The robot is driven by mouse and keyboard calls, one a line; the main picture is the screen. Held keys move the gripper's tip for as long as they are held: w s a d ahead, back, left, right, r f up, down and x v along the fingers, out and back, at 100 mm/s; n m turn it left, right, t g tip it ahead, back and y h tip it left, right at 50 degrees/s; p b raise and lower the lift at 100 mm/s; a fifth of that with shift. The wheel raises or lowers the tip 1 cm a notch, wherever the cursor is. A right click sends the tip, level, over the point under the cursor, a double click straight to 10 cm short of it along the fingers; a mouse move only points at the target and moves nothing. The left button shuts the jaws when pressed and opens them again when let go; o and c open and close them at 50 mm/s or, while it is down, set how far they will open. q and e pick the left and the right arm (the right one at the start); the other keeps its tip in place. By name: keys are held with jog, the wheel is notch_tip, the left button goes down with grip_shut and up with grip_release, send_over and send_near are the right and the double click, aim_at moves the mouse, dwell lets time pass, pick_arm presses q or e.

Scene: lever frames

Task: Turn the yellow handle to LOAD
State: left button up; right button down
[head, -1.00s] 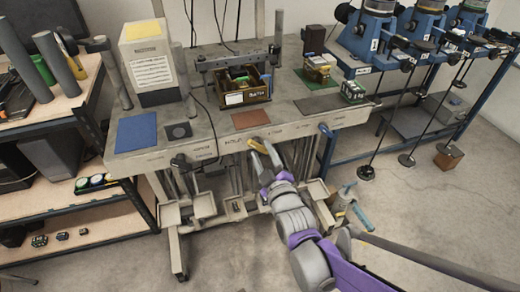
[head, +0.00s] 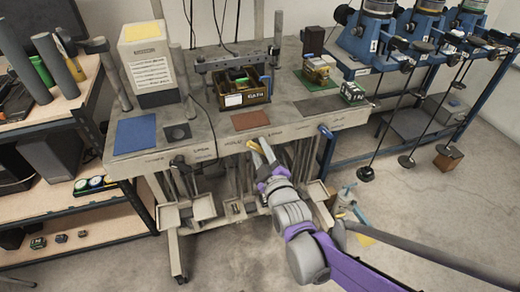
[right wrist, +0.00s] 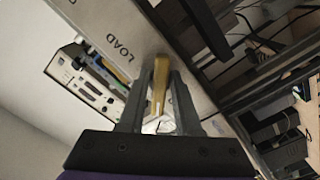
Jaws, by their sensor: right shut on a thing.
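The yellow handle (right wrist: 159,85) sits between the two fingers of my right gripper (right wrist: 160,98) in the right wrist view. The gripper is shut on it. The word LOAD (right wrist: 123,48) is printed on the pale panel beside the handle, left of the fingers. In the head view my right gripper (head: 262,152) is at the front edge of the workbench, between the labels HOLD (head: 233,143) and LOAD (head: 276,133). The fingers hide much of the handle there. My left gripper is not in view.
A black-knobbed lever (head: 180,161) is on the bench front at left. Blue machines (head: 415,30) stand at right. Floor at right is partly clear.

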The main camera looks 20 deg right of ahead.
jog(key=shift+m, duration=0.3)
jog(key=m, duration=0.3)
jog(key=shift+m+p, duration=0.3)
jog(key=shift+p, duration=0.05)
jog(key=m, duration=0.4)
jog(key=shift+a+m+p, duration=0.2)
jog(key=shift+m+p, duration=0.1)
jog(key=m, duration=0.4)
jog(key=shift+a+m, duration=0.1)
jog(key=shift+m, duration=0.2)
jog(key=shift+a+m+p, duration=0.1)
jog(key=shift+m+p, duration=0.35)
jog(key=shift+m, duration=1.75)
jog(key=c, duration=0.8)
grip_release()
